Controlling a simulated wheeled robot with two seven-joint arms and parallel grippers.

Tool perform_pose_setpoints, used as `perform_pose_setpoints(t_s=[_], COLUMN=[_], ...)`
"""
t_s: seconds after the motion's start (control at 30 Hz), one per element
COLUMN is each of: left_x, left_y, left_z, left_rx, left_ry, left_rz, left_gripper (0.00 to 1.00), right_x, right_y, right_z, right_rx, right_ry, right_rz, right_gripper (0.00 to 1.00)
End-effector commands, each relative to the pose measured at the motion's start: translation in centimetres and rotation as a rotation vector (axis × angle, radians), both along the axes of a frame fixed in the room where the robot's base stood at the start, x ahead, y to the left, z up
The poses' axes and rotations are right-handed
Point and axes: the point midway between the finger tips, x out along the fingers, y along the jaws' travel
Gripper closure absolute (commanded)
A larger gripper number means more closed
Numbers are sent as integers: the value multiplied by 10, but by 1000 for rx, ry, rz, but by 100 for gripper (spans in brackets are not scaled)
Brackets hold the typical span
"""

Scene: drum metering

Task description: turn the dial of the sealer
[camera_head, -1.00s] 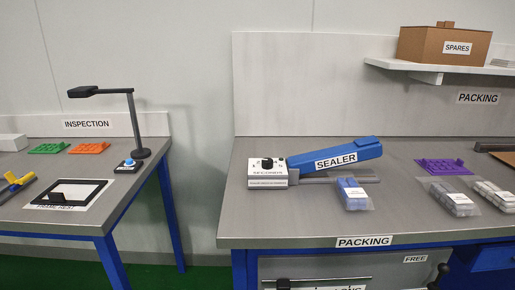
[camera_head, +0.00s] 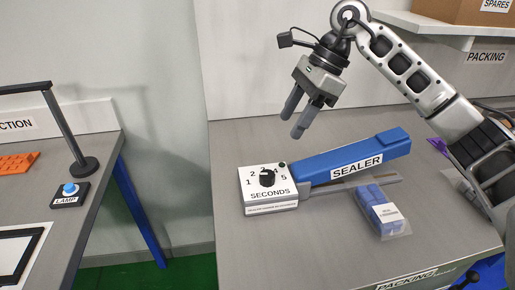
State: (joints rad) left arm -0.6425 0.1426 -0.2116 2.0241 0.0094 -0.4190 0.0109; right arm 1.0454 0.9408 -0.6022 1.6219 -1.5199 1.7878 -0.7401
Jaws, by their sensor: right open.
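The sealer (camera_head: 345,157) lies on the packing bench, with a blue arm and a white box at its left end. The black dial (camera_head: 267,178) sits on top of the white box among printed numbers, above the word SECONDS. My right gripper (camera_head: 296,124) is open and empty, fingers pointing down and to the left. It hangs above the bench, behind and above the sealer in the picture, apart from the dial. My left gripper is not in view.
A bag of blue items (camera_head: 382,212) lies just in front of the sealer. The packing bench (camera_head: 245,240) is bare at its front left. The inspection table at left holds a lamp switch (camera_head: 69,193) and an orange tray (camera_head: 18,163). A shelf (camera_head: 450,28) is at upper right.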

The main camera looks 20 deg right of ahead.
Motion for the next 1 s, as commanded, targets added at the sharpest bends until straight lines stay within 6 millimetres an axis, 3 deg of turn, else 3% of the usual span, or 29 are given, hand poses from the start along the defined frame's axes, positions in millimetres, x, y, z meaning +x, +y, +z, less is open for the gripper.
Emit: perform_pose_setpoints(t_s=[0.1,0.27,0.7,1.0], left_x=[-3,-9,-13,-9], left_y=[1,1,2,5], left_z=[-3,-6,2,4], left_rx=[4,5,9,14], left_ry=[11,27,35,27], left_rz=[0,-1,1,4], left_gripper=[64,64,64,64], right_x=[0,0,9,13], right_y=[-17,-11,25,39], right_z=[6,-10,-96,-133], right_rx=[-65,-72,-67,-66], right_ry=[-3,0,2,-1], right_rz=[-9,-7,-8,-9], right_gripper=[46,46,46,46])
